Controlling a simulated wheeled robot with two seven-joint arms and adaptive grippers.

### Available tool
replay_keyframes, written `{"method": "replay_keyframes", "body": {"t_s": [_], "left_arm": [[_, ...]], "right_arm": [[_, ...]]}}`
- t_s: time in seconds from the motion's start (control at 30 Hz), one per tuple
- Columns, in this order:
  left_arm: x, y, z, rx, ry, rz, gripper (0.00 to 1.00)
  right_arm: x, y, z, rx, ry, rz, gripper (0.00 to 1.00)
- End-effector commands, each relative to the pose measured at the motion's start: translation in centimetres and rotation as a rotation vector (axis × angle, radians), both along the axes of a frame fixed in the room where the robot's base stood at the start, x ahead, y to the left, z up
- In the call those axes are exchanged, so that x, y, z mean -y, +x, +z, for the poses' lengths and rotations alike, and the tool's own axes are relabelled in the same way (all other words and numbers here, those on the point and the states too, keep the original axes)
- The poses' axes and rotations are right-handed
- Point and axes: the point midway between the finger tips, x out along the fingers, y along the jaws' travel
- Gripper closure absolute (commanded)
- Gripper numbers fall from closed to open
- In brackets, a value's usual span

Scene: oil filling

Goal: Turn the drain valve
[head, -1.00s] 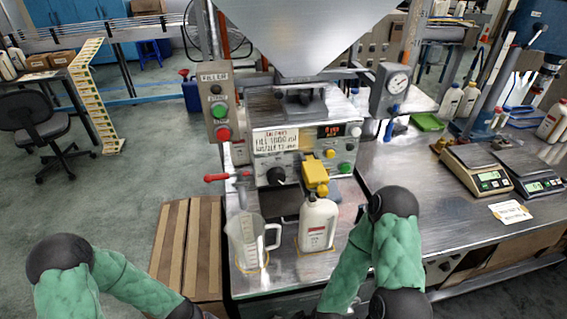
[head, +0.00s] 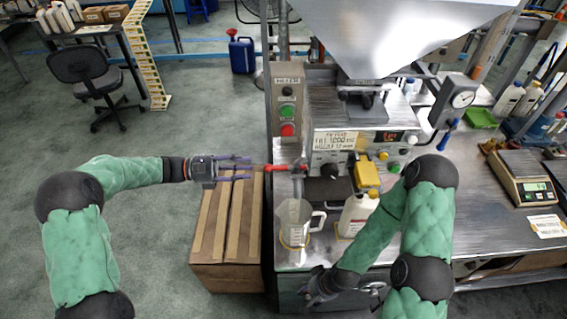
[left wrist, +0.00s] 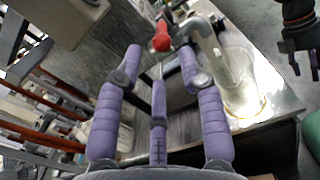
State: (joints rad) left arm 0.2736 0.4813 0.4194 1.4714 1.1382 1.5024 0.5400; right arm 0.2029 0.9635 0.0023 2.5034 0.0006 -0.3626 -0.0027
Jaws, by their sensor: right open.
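The drain valve's red handle (head: 283,168) points left from the front of the filling machine. In the left wrist view the red handle tip (left wrist: 161,40) lies just ahead of and between the spread purple fingertips. My left gripper (head: 250,168) is open and empty, close to the left of the handle, with a small gap visible. A clear jug (head: 293,222) stands below the valve; it also shows in the left wrist view (left wrist: 238,85). My right gripper (head: 312,292) is low at the counter's front edge, open; its fingers are small and dark in the head view.
A white bottle (head: 357,214) with a yellow pump part (head: 366,176) above it stands right of the jug. A control box (head: 288,108) with buttons rises behind the valve. A cardboard box (head: 225,272) stands below my left gripper. Scales (head: 527,178) sit at the right.

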Motion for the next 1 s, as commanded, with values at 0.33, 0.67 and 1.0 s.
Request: {"method": "replay_keyframes", "body": {"t_s": [0.33, 0.67, 1.0], "left_arm": [[5.8, -0.1, -0.2, 0.0, 0.001, -0.006, 0.6], [9.7, -0.1, -0.2, 0.0, 0.002, -0.003, 0.6], [10.3, -0.1, -0.2, 0.0, 0.003, -0.001, 0.6]], "right_arm": [[0.0, 0.0, -0.5, -0.001, 0.0, 0.0, 0.54], [0.0, 0.0, -0.8, 0.0, 0.0, 0.0, 0.54], [0.0, 0.0, -0.8, 0.0, 0.0, 0.0, 0.54]]}}
